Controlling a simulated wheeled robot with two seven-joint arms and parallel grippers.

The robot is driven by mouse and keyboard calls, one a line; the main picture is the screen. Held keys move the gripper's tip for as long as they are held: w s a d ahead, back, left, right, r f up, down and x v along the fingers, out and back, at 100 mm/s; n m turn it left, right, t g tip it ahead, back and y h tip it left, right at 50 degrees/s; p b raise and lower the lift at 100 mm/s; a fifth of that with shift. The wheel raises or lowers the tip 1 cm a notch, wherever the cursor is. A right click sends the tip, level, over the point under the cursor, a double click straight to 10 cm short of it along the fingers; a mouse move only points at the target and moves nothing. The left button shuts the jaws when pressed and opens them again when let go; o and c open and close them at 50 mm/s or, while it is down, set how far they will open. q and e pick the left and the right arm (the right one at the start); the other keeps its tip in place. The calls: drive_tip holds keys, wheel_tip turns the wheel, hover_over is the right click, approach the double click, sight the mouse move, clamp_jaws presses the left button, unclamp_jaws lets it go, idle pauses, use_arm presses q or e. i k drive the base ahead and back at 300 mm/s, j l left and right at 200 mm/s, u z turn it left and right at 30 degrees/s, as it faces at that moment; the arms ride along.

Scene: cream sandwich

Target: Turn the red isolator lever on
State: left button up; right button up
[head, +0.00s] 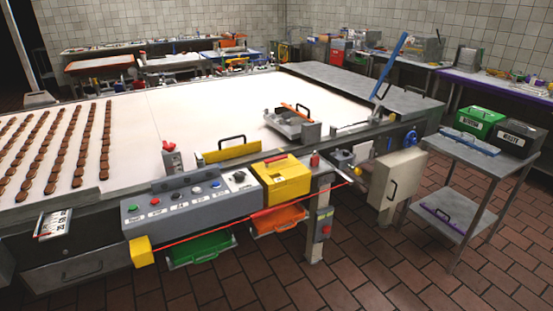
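Neither of my grippers is in the head view. I cannot tell for sure which red part is the isolator lever. Another small red upright part (315,159) stands on the near edge, right of the yellow box. A grey switch box (323,226) with a red part and a green part hangs on the front leg below it. These parts are too small to read their on or off position.
A control panel (190,200) with several buttons sits on the machine's front, beside a yellow box (284,178). A red cord (205,232) runs across below. Brown biscuits in rows lie on the white belt (190,110). A grey cart (470,155) stands right. The tiled floor in front is clear.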

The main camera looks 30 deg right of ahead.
sight(267, 161)
drive_tip(key=i, duration=0.6)
drive_tip(key=i+z, duration=0.2)
drive_tip(key=z, duration=0.15)
drive_tip(key=i+z, duration=0.15)
drive_tip(key=z, duration=0.2)
drive_tip(key=i+j+z, duration=0.15)
drive_tip(key=z, duration=0.2)
